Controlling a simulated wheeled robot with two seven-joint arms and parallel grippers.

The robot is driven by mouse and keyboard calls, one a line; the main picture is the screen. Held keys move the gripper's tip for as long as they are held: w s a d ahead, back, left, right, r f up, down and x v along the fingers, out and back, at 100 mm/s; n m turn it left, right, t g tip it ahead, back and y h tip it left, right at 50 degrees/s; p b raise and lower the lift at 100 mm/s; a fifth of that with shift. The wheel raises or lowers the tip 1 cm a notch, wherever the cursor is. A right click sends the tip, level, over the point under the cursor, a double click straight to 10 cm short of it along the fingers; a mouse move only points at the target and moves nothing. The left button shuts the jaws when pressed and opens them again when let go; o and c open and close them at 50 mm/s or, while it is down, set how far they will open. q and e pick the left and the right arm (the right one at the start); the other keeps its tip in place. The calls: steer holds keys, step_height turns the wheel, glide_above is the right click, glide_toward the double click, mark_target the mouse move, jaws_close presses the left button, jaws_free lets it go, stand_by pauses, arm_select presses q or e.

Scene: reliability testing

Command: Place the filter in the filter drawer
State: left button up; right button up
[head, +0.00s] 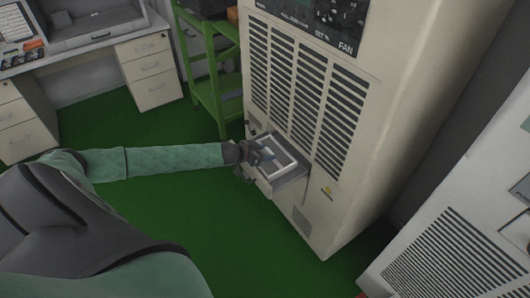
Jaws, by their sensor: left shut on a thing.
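The filter drawer (291,177) is pulled out from the lower front of a tall beige cabinet (400,60). The filter (283,157), a pale rectangular frame, is at the drawer's opening, over or inside it; I cannot tell whether it rests on the drawer's floor. My left gripper (264,155) is at the filter's left edge and is shut on it. My left arm reaches in from the left and hides part of the drawer's left side. My right gripper is not in view.
A green metal shelf stand (212,85) stands left of the cabinet. A desk with drawers (150,70) is at the upper left. A white vented unit (450,255) stands at the lower right. The green floor (200,225) in front of the drawer is clear.

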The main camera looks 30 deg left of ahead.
arm_select(q)
steer(key=shift+w+f, duration=0.1)
steer(key=shift+f, duration=0.25)
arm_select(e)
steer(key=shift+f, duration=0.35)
arm_select(q)
steer(key=o, duration=1.1)
steer(key=shift+c, duration=0.2)
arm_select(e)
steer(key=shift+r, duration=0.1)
